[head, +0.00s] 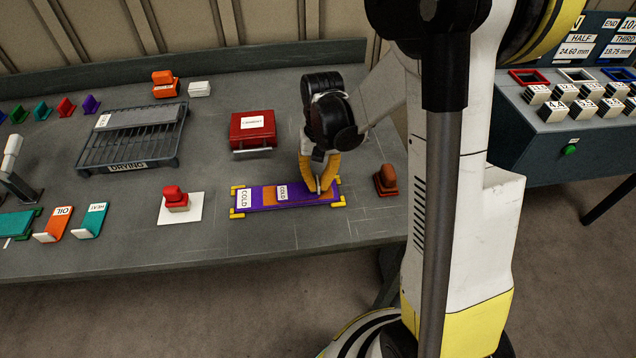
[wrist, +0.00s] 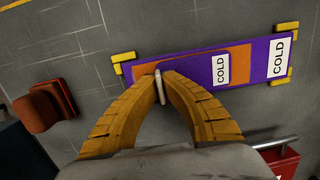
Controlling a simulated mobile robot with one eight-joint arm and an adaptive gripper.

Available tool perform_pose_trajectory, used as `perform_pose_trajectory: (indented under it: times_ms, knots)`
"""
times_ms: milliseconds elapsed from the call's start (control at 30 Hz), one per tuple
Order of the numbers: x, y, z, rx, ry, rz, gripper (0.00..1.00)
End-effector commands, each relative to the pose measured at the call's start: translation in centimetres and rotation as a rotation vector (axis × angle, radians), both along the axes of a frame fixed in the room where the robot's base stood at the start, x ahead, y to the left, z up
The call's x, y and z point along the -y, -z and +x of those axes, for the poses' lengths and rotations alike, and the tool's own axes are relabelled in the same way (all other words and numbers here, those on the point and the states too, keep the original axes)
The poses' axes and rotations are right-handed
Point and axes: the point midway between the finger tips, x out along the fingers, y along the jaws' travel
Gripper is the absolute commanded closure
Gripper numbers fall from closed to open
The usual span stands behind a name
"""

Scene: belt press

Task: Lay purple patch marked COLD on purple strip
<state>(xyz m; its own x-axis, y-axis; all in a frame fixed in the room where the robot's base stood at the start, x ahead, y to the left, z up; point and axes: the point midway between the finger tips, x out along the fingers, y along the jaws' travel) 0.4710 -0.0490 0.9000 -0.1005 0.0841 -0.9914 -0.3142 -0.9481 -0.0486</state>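The purple strip (head: 256,198) lies on the bench between yellow corner brackets, its COLD label at the left end in the head view. It also shows in the wrist view (wrist: 256,62). An orange area (wrist: 240,53) shows on the strip. The purple patch marked COLD (wrist: 221,70) lies over that orange area, lined up with the strip; its label shows in the head view too (head: 282,190). My gripper (wrist: 160,86) has its fingertips closed on a thin pale upright piece at the patch's end. Whether the patch touches the strip everywhere is hard to tell.
A brown-orange stamp-like block (head: 386,180) stands right of the strip. A red box (head: 252,131) is behind it, and a red-handled block on a white square (head: 178,203) is to the left. A drying rack (head: 135,135) and teal and orange patches (head: 92,220) are further left.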

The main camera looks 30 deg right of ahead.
Motion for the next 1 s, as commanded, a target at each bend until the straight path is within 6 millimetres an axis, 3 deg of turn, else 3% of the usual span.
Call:
perform_pose_trajectory:
  times_ms: [67,200,567,667,1000]
  knots:
    - [0.0,0.0,0.0,0.0,0.0,0.0,1.0]
    - [0.0,0.0,0.0,0.0,0.0,0.0,0.69]
    - [0.0,-0.5,0.1,0.0,0.0,0.0,0.69]
    - [0.2,-1.8,0.2,0.0,0.001,0.0,0.69]
    - [0.8,-9.2,0.9,0.0,0.001,0.0,0.69]
